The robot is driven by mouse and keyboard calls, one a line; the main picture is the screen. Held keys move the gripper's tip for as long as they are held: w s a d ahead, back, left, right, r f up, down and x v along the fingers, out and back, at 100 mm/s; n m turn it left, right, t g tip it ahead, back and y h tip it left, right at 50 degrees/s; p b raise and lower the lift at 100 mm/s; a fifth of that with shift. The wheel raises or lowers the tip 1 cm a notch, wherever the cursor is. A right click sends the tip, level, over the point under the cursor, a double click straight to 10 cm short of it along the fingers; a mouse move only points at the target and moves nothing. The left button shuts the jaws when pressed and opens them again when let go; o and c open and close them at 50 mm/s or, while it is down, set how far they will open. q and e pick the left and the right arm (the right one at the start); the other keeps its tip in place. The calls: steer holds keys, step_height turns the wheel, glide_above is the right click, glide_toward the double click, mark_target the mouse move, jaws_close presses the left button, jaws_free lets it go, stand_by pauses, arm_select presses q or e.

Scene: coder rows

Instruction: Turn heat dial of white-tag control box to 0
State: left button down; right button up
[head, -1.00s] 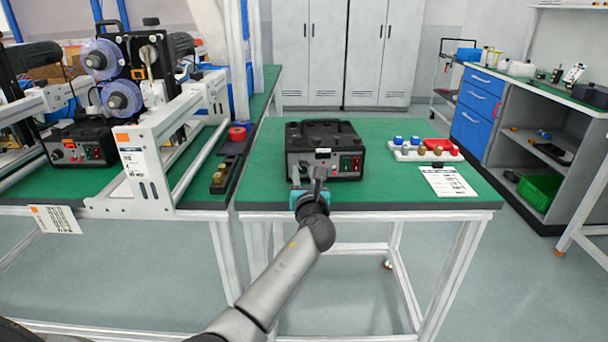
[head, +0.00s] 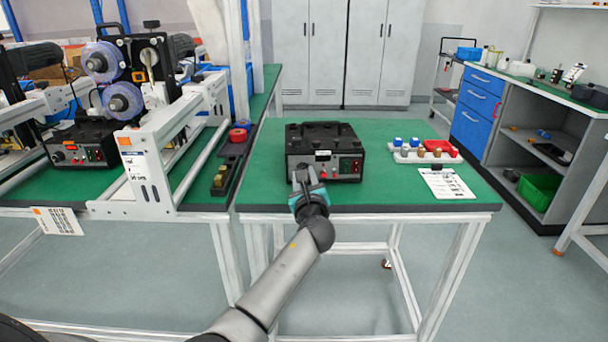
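The white-tag control box (head: 339,140) is a black box with a grey front panel on the green table. A small white tag (head: 323,154) sits at the top of its front. A lit red switch (head: 356,166) and small red terminals show right of the gripper. My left gripper (head: 299,171) is at the left part of the front panel, its fingers close to or touching it. The fingers overlap in view and cover the heat dial, so its setting, any grip on it and the finger gap cannot be told. My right gripper is not in view.
A similar box (head: 84,146) with an orange tag stands on the left bench behind a white frame (head: 148,175). A white rack (head: 425,154) of blocks and a printed sheet (head: 447,183) lie to the right. The table front is clear.

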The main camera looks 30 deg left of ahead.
arm_select(q)
steer(key=n, duration=0.2)
steer(key=shift+n, duration=1.3)
steer(key=shift+n+h, duration=0.3)
steer(key=shift+n, duration=2.1)
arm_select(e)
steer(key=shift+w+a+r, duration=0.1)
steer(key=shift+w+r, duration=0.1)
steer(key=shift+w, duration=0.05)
arm_select(q)
steer(key=shift+n, duration=0.3)
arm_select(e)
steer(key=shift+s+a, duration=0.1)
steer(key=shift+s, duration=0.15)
arm_select(q)
steer(key=c, duration=0.6)
jaws_free()
steer(key=shift+o, duration=0.2)
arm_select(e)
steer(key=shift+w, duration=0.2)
